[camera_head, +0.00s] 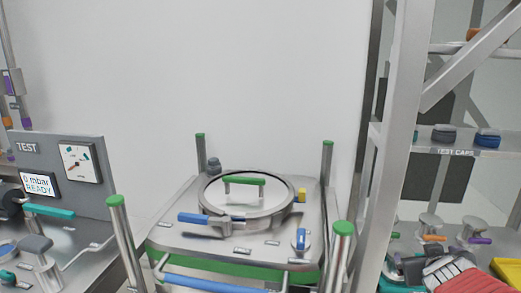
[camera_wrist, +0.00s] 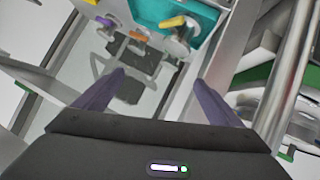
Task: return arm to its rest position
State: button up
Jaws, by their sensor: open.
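My gripper (camera_wrist: 160,78) shows in the wrist view with its two dark purple fingers apart and nothing between them.
Green-capped posts (camera_head: 117,225) stand around the bin. A grey TEST panel (camera_head: 85,180) is at left. A metal rack (camera_head: 400,120) with a TEST CAPS shelf (camera_head: 450,148) rises at right.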

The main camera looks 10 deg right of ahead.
jog(key=s+a+f+n+g+y, duration=0.1)
jog(key=s+a, duration=0.5)
jog(key=a, duration=0.9)
jog(key=s+a+f+n+g+y, duration=0.1)
jog(key=s+a+g+y, duration=0.2)
jog(key=a, duration=1.1)
jog(key=s+y, duration=0.2)
jog(key=s, duration=0.1)
jog(key=shift+s+a+f+g+y, duration=0.15)
jog(key=shift+s+a+g+y, duration=0.15)
jog(key=shift+a+y, duration=0.1)
jog(key=shift+c, duration=0.4)
